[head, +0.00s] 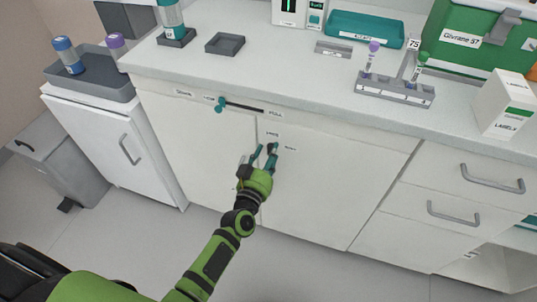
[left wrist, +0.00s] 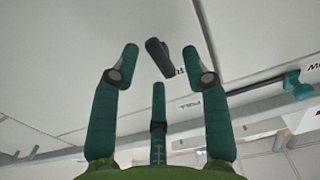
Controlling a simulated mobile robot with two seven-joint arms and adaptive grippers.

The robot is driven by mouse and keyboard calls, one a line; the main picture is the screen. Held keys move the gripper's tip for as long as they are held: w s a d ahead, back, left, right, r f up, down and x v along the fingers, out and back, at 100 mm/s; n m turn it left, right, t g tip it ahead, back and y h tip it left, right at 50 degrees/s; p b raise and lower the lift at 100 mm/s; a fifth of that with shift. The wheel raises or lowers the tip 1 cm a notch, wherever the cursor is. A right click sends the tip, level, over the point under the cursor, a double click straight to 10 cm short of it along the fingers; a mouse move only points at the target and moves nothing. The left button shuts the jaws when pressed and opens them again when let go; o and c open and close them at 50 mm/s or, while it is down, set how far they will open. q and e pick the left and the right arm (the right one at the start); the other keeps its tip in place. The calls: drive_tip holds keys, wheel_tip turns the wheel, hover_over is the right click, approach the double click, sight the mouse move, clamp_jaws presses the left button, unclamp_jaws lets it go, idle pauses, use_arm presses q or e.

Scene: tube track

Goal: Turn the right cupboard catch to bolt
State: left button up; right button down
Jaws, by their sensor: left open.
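The right cupboard catch (head: 273,148) is a small dark lever on the white cupboard front, just right of the seam between the two doors. Small labels sit above it and to its right. In the left wrist view the catch (left wrist: 158,57) appears as a dark grey, slightly tilted lever between and beyond the teal fingertips, apart from them. My left gripper (head: 259,155) is open and empty in front of the catch; its fingers also show in the left wrist view (left wrist: 160,75). The fingers partly cover the catch in the head view. My right gripper is not in view.
A teal knob (head: 220,104) on a dark bar sits higher on the cupboard front, to the left. The worktop (head: 300,90) above holds a tube rack (head: 395,92), a teal tray (head: 365,29) and a label box (head: 502,103). Drawers with grey handles (head: 453,214) are at right.

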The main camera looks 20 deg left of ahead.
use_arm(q)
drive_tip(key=shift+w, duration=0.1)
clamp_jaws()
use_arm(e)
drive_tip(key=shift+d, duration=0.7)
